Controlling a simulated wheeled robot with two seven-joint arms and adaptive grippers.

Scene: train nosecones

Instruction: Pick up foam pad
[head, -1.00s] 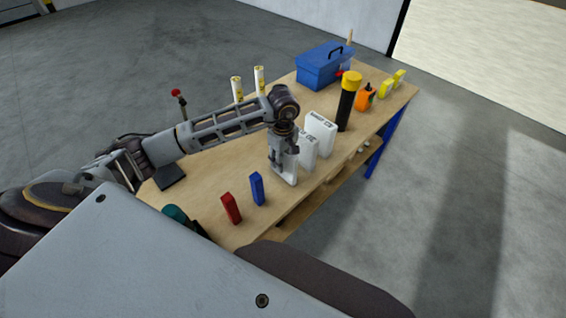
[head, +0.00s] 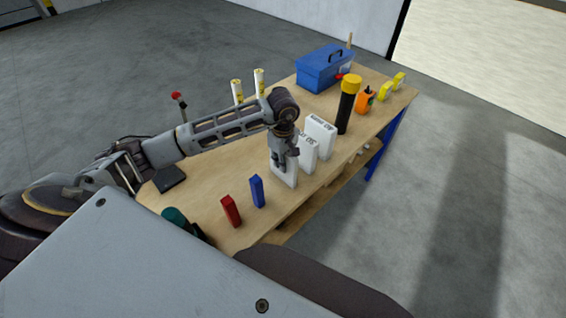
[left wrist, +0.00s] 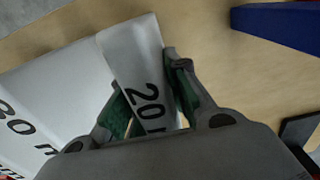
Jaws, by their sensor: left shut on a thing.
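My left gripper (head: 287,162) is shut on a white foam pad (head: 284,178) that stands upright near the front edge of the workbench. In the left wrist view, the green-lined fingers (left wrist: 150,98) press on both sides of this pad (left wrist: 135,52), which bears a printed "20". The gripper hides the pad's upper part in the head view. A second white pad (head: 310,155) and a larger third one (head: 321,133) stand in a row just behind it. My right gripper is not in view.
On the wooden bench (head: 215,170) a blue block (head: 257,191) and a red block (head: 231,210) stand to the near left. Behind the pads are a black and yellow cylinder (head: 348,105), an orange bottle (head: 365,100) and a blue toolbox (head: 324,69).

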